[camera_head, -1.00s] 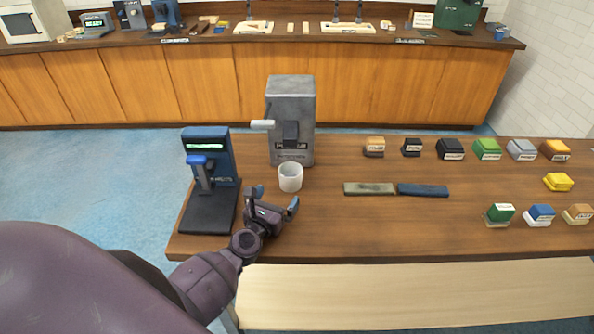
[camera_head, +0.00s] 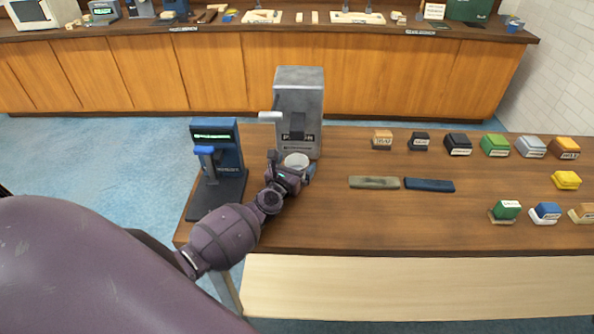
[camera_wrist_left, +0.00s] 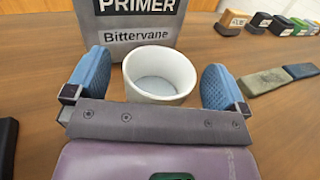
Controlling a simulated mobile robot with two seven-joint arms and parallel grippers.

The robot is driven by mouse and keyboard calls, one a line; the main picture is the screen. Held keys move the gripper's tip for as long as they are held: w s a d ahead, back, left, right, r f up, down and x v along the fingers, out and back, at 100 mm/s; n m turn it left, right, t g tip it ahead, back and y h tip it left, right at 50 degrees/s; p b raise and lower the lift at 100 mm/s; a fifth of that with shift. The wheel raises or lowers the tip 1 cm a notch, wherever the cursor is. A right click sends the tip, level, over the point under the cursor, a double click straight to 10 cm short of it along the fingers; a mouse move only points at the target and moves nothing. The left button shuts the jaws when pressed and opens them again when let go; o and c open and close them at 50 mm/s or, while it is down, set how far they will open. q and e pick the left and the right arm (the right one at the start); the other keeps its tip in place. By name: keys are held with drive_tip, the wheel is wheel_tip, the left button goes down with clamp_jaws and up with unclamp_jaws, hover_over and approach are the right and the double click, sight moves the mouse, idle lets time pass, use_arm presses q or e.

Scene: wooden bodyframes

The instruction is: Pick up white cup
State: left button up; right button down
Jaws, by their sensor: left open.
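The white cup (camera_head: 296,161) stands upright on the wooden table, just in front of the grey primer machine. In the left wrist view the cup (camera_wrist_left: 158,76) sits between the two blue finger pads, with a gap visible on each side. My left gripper (camera_head: 291,170) is open around the cup, its fingers on either side of it. The gripper also shows in the left wrist view (camera_wrist_left: 156,84). In the head view the gripper hides the lower part of the cup. My right gripper is not in view.
The grey machine (camera_head: 300,90) labelled "PRIMER" stands directly behind the cup. A blue device (camera_head: 215,150) stands to the left. A green bar (camera_head: 374,182) and a blue bar (camera_head: 429,185) lie to the right, with several coloured blocks beyond.

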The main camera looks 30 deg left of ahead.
use_arm(q)
drive_tip(key=shift+w+a, duration=0.1)
drive_tip(key=shift+w, duration=0.7)
drive_tip(key=shift+f, duration=0.1)
drive_tip(key=c, duration=1.1)
